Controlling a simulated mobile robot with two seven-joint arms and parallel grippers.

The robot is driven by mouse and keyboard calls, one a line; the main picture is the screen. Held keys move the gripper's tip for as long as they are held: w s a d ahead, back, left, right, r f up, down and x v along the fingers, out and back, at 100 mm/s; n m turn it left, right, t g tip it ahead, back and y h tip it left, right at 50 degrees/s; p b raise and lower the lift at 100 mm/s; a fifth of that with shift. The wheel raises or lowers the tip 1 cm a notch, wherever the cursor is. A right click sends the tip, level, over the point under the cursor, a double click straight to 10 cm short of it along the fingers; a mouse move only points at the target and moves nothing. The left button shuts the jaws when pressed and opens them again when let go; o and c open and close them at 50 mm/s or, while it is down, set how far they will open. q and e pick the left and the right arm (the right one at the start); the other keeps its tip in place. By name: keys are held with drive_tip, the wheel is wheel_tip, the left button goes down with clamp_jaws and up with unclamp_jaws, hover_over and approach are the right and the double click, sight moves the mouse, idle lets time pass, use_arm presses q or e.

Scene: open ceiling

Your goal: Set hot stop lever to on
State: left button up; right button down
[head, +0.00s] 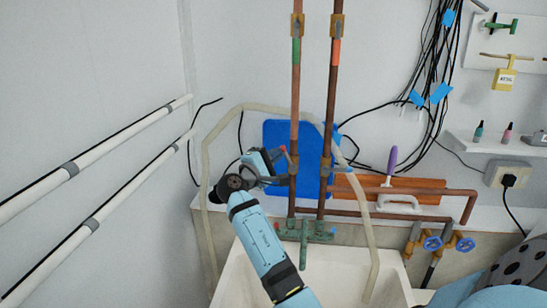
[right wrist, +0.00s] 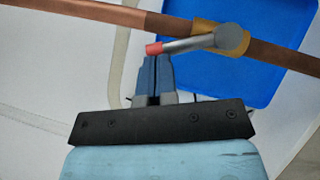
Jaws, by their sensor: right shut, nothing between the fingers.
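The red-tipped lever (head: 283,150), which looks like the hot stop lever, is on the brass valve of the left vertical copper pipe (head: 295,100). In the right wrist view the grey lever (right wrist: 190,44) sticks out sideways from its brass valve (right wrist: 232,38), its red tip to the left. My right gripper (head: 286,181) is shut and empty, close to that pipe. In the right wrist view its fingertips (right wrist: 155,58) are just under the red tip; I cannot tell whether they touch it. My left gripper is not in view.
A second copper pipe (head: 333,85) runs close on the right. A blue board (head: 275,133) stands behind, and a pale hose (head: 206,180) loops around. A sink (head: 330,275) lies below. Blue-handled valves (head: 433,243) and a purple-handled tool (head: 391,163) are to the right.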

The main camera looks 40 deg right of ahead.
use_arm(q)
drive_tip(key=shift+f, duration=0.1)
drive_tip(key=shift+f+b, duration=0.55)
drive_tip(key=shift+b, duration=0.2)
use_arm(e)
drive_tip(key=shift+s+d+r+m+g+y, duration=0.15)
drive_tip(key=shift+s+d+r+m+y, duration=0.2)
drive_tip(key=shift+m, duration=0.35)
drive_tip(key=shift+s+d+r+m+g+y, duration=0.1)
drive_tip(key=shift+s+r+m+y, duration=0.15)
drive_tip(key=shift+m+y, duration=0.35)
drive_tip(key=shift+s+d+r+m+g+y, duration=0.2)
drive_tip(key=shift+s+d+m+y, duration=0.1)
drive_tip(key=shift+m, duration=0.5)
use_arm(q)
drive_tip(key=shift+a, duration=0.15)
